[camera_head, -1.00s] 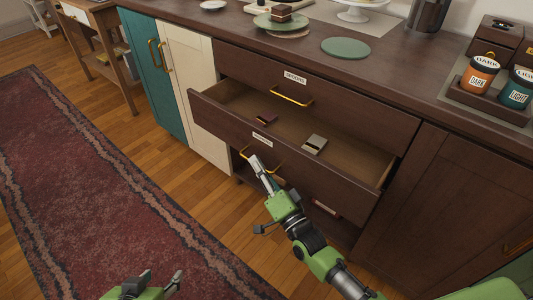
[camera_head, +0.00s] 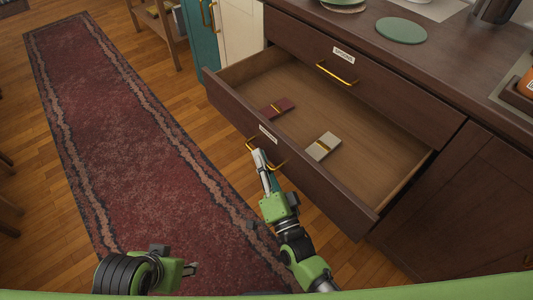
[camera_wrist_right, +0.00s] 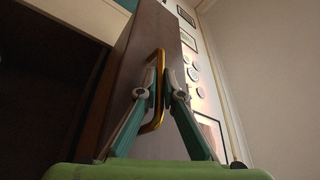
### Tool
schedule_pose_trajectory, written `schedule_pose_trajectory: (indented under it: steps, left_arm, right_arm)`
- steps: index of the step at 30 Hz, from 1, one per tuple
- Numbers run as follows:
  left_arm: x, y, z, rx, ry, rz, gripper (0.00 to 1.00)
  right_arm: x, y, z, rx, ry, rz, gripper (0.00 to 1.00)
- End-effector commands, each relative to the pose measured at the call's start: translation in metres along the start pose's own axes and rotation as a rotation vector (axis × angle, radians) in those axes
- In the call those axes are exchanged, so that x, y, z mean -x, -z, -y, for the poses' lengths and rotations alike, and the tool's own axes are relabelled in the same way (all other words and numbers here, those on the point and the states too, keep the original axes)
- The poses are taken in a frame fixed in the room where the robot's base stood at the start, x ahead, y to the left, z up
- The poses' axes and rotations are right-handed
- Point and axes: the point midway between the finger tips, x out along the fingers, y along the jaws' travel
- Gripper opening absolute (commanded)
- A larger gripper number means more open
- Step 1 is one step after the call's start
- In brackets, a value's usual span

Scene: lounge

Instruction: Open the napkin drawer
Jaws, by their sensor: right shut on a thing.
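The open napkin drawer (camera_head: 235,98) is a dark brown drawer pulled well out of the sideboard, with a small white label on its front. My right gripper (camera_head: 260,157) is shut on the drawer's gold handle (camera_head: 279,166). In the right wrist view its two fingers (camera_wrist_right: 160,90) close around the gold handle (camera_wrist_right: 158,117). My left gripper (camera_head: 178,260) is low at the left, away from the drawer; its jaw opening is unclear.
Another closed drawer (camera_head: 390,84) with a gold handle and label sits above. A green round mat (camera_head: 401,30) lies on the sideboard top. A closed brown cabinet door (camera_head: 455,205) is at the right. A red rug (camera_head: 135,140) covers the floor at the left.

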Motion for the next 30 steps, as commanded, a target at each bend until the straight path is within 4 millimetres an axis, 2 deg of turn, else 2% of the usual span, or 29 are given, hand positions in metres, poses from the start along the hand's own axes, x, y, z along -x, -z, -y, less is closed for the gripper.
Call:
schedule_pose_trajectory:
  steps: [9,10,11,22,26,30]
  left_arm:
    - [0.0,0.0,0.0,0.0,0.0,-0.001,0.44]
    - [0.0,0.0,0.0,0.0,0.0,-0.001,0.44]
    - [0.0,0.0,0.0,0.0,0.0,-0.001,0.44]
    - [0.0,0.001,0.0,0.001,-0.001,-0.001,0.44]
    - [0.0,0.001,0.0,0.001,-0.001,-0.001,0.44]
    - [0.0,0.0,0.0,0.001,-0.001,-0.001,0.44]
  right_arm:
    - [0.001,-0.001,-0.001,0.0,-0.003,0.002,0.0]
    - [0.001,-0.001,-0.001,0.0,-0.003,0.002,0.1]
    - [0.001,-0.001,-0.001,0.0,-0.003,0.002,0.14]
    - [0.004,-0.001,-0.001,0.0,-0.002,0.001,0.14]
    - [0.019,-0.001,-0.001,0.0,-0.004,0.003,0.14]
    - [0.048,-0.002,-0.002,0.0,-0.006,0.004,0.14]
